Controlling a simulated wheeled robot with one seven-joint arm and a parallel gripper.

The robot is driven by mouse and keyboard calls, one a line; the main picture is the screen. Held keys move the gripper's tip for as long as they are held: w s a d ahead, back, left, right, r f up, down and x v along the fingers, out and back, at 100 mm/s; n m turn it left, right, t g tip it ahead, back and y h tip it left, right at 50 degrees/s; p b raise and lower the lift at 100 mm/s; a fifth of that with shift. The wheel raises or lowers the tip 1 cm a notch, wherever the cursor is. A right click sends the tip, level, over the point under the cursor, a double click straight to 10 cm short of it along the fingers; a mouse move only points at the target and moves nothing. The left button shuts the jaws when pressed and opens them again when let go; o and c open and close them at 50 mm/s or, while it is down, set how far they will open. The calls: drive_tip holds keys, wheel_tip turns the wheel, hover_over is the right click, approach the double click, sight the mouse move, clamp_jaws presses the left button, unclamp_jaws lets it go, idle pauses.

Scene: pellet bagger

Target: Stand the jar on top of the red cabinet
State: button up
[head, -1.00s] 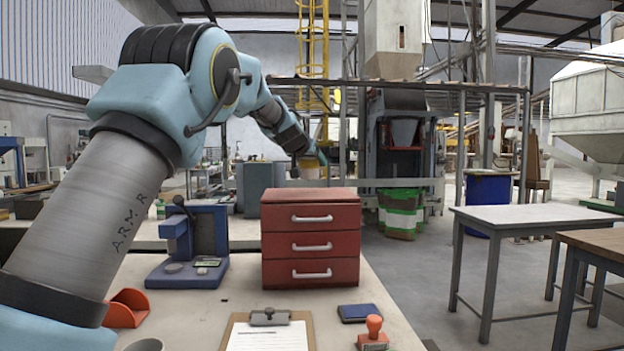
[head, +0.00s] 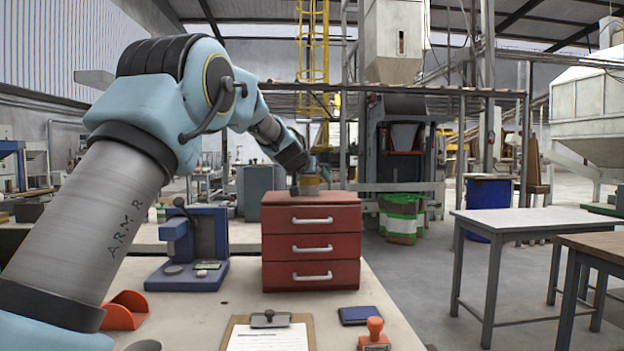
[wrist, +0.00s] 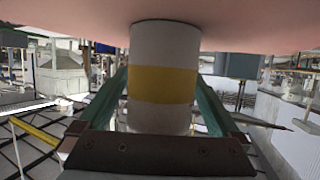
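The jar (wrist: 163,85) is off-white with a yellow band. In the wrist view it stands between the two teal fingers of my gripper (wrist: 163,100), which lie against its sides. The wrist picture is upside down, so the jar's base end is up against the reddish cabinet top (wrist: 250,25). In the head view the jar (head: 309,182) looks upright at the top of the red three-drawer cabinet (head: 311,245), toward its middle. The base appears to meet the top; a tiny gap cannot be ruled out.
A blue device (head: 193,245) with a lever stands left of the cabinet. A clipboard (head: 268,335), a dark blue pad (head: 360,315) and an orange-handled stamp (head: 374,335) lie in front. An orange scoop (head: 125,311) is at left. The cabinet top around the jar looks clear.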

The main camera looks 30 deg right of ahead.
drive_tip(key=shift+r, duration=0.1)
drive_tip(key=shift+s+r, duration=0.1)
drive_tip(key=b+v, duration=0.2)
drive_tip(key=v, duration=1)
drive_tip(key=shift+a, duration=0.1)
